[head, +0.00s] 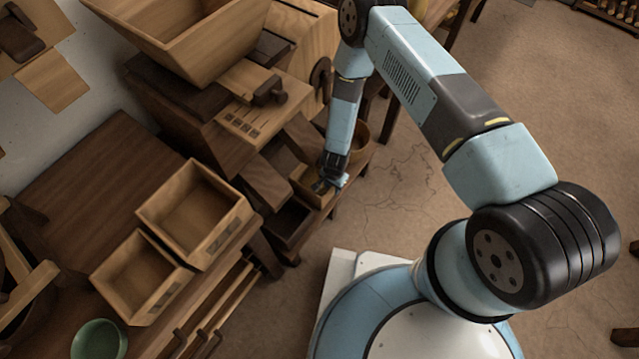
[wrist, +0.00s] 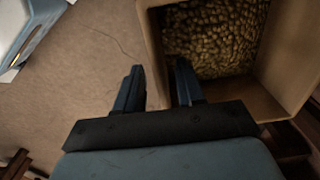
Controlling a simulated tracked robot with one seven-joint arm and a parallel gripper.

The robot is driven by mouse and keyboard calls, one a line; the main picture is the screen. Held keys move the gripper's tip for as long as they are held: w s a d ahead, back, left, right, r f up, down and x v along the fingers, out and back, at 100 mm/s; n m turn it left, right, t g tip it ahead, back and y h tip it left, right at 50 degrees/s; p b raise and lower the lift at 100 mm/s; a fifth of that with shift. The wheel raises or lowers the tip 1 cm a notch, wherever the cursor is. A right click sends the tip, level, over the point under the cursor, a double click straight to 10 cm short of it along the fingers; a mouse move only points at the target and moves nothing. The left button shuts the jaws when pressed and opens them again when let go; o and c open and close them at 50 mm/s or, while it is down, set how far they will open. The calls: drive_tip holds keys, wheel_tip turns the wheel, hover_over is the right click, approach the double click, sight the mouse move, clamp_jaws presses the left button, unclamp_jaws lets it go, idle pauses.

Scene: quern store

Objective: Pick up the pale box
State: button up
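A pale wooden open box (wrist: 284,62) fills the upper right of the wrist view, with many small yellowish grain-like pieces (wrist: 215,38) inside. In the head view the box (head: 301,178) is small and partly hidden by my gripper. My gripper (wrist: 158,85) is open at the box's left wall, one finger over the floor side and the other over the inside. The wall lies between the fingers in the picture; I cannot tell whether they touch it. In the head view my gripper (head: 329,184) points down at the box's right side.
Two empty light wooden boxes (head: 233,232) (head: 160,308) stand on a dark table (head: 110,180) at the left. A green bowl (head: 98,341) is at lower left. A wooden hopper (head: 205,50) rises behind the box. A round wooden bowl (head: 360,136) stands behind my gripper. Open floor lies to the right.

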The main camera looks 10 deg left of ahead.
drive_tip(key=shift+f, duration=0.65)
clamp_jaws()
